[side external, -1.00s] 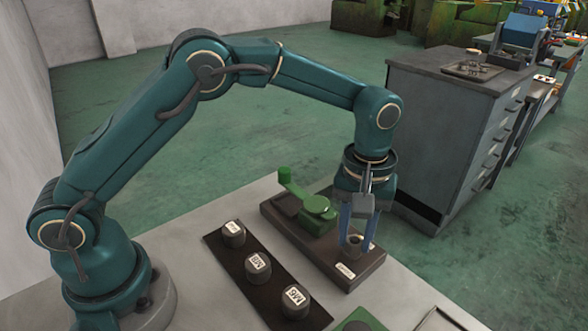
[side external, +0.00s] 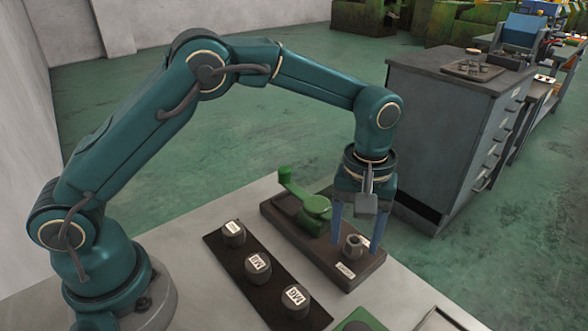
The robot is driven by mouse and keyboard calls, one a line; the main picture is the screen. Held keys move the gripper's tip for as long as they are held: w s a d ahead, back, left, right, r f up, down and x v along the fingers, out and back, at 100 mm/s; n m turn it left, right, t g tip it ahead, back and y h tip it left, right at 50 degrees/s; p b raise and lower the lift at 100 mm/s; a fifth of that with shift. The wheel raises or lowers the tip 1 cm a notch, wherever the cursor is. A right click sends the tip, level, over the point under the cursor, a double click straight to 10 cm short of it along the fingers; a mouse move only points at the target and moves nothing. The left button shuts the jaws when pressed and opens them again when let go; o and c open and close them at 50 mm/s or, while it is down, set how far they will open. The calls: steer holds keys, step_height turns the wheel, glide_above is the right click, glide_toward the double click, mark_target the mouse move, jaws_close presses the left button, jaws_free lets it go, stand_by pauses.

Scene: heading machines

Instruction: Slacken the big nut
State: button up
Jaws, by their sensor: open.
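The big nut (side external: 355,246) is a grey piece on the right end of the dark base block (side external: 305,248), behind a small white label (side external: 346,271). My gripper (side external: 356,247) points down over that end of the block. Its two blue fingers are spread, one to the left of the nut and one to the right, with visible gaps between. Whether the nut sits on a thread is too small to tell.
A green lever fixture (side external: 315,208) stands on the same block, left of my gripper. A dark strip with several labelled grey cylinders (side external: 258,268) lies in front on the pale bench. Another green part (side external: 358,320) is at the bottom edge. A grey cabinet (side external: 440,130) stands behind right.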

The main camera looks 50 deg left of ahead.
mark_target(354, 239)
steer(key=shift+r, duration=2.55)
steer(key=shift+w+a+r, duration=0.1)
steer(key=shift+w+r, duration=0.05)
steer(key=s+a+r+t, duration=0.2)
steer(key=s+a+r, duration=0.15)
steer(key=r, duration=0.25)
steer(key=s+a+r+t, duration=0.2)
steer(key=a+r, duration=0.2)
steer(key=r, duration=0.2)
steer(key=s+a+f+m, duration=0.2)
steer(key=s+f+m, duration=0.1)
steer(key=s, duration=0.3)
steer(key=s+a+f+m+t, duration=0.1)
steer(key=s+f+m, duration=0.2)
steer(key=s, duration=0.3)
steer(key=shift+a+t, duration=0.3)
steer(key=shift+a, duration=0.1)
steer(key=shift+f, duration=0.1)
